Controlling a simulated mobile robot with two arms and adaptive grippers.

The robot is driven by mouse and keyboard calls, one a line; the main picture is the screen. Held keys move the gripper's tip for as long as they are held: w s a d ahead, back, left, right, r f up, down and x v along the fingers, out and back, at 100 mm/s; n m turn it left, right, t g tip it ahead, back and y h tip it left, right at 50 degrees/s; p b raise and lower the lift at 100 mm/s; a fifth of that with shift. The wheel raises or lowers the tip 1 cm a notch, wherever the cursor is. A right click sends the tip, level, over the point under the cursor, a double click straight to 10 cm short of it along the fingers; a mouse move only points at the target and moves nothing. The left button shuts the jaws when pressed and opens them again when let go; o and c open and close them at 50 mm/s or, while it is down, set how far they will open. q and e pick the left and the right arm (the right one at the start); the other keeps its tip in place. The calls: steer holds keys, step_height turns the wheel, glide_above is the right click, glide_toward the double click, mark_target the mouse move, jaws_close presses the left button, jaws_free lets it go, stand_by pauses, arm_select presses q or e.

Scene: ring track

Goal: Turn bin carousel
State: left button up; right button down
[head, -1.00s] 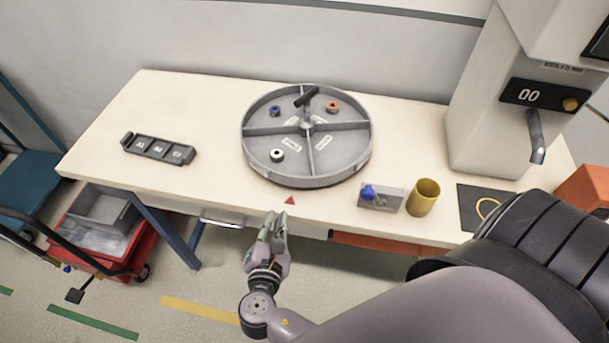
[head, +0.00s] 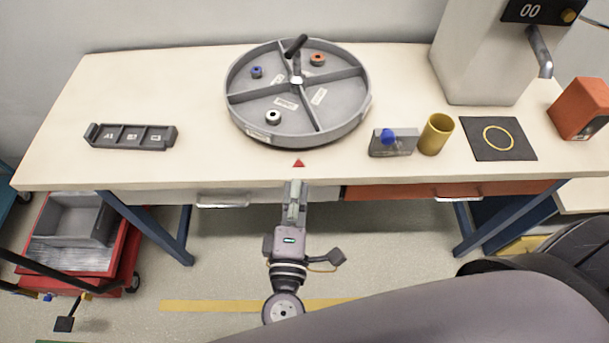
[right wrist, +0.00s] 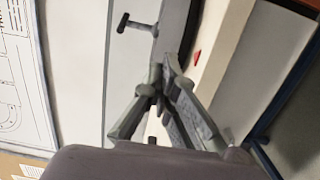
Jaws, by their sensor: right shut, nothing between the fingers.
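The bin carousel (head: 262,131) is a round grey tray on the table, split into several compartments by dividers. A black handle (head: 296,46) stands up from its far side. A blue ring piece (head: 257,72), an orange one (head: 317,60) and a white one (head: 273,117) lie in separate compartments. A red triangle (head: 299,163) marks the table in front of it. My right gripper (head: 295,186) is shut and empty at the table's front edge, short of the triangle and apart from the carousel. It also shows in the right wrist view (right wrist: 160,75). My left gripper is not in view.
A dark slotted tray (head: 131,138) lies at the left. Right of the carousel are a grey block with a blue knob (head: 393,143), a yellow cup (head: 436,135), a black mat (head: 482,151) with a yellow ring, and a grey machine (head: 470,60). The table between tray and carousel is clear.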

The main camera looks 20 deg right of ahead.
steer(key=p, duration=0.2)
glide_toward(316, 137)
steer(key=w+a, duration=0.2)
steer(key=w, duration=0.1)
steer(key=p+x, duration=0.1)
steer(key=x, duration=0.2)
steer(key=shift+r, duration=0.2)
steer(key=shift+w+d+f+p, duration=0.15)
steer(key=shift+d+p, duration=0.1)
steer(key=shift+d, duration=0.3)
steer(key=shift+w+d+r+p, duration=0.1)
steer(key=shift+w+d+p, duration=0.1)
steer(key=shift+d, duration=0.4)
steer(key=shift+w+d, duration=0.1)
steer(key=shift+d, duration=0.2)
steer(key=shift+w+d+f, duration=0.1)
steer(key=shift+d+f, duration=0.05)
steer(key=shift+d, duration=0.1)
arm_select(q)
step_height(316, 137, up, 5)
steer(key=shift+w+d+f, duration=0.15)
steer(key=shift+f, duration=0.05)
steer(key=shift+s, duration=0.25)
arm_select(e)
steer(key=shift+d, duration=0.15)
